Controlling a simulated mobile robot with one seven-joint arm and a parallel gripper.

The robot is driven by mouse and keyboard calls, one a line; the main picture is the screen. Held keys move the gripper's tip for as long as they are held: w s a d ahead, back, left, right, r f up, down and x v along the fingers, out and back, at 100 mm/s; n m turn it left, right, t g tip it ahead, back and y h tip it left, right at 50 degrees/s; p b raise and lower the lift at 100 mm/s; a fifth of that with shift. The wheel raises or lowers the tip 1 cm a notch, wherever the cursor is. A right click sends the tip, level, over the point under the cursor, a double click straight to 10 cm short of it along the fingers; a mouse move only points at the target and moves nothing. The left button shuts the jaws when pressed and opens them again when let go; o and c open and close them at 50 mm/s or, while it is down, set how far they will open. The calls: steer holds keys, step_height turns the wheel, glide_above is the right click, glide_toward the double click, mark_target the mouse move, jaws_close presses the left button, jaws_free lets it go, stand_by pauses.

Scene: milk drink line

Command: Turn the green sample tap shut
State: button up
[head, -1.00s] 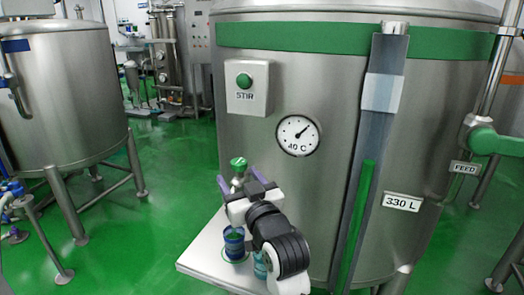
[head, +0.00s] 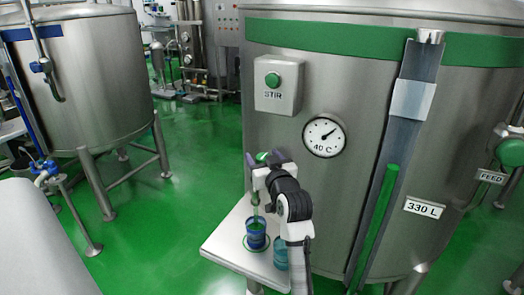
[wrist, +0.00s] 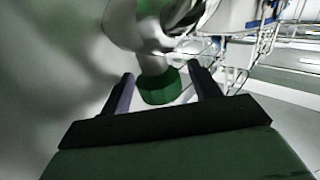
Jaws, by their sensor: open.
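The green sample tap (head: 262,157) is on the front of the big steel tank, above a small white shelf. In the head view, my gripper (head: 265,162) is at the tap and partly covers it. In the wrist view, the tap's green knob (wrist: 160,88) shows between the two open fingers of my gripper (wrist: 161,77), with a gap on each side. The fingers do not visibly clamp it. The handle's exact turn is hard to tell.
A blue cup (head: 256,234) stands on the white shelf (head: 222,248) below the tap, with a teal cup (head: 281,256) beside it. The STIR button box (head: 279,84), the dial (head: 324,136) and the level gauge (head: 388,180) are on the tank (head: 345,90).

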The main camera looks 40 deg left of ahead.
steer(key=shift+w+a, duration=0.4)
steer(key=shift+a, duration=0.2)
steer(key=c, duration=1)
steer(key=shift+o, duration=0.2)
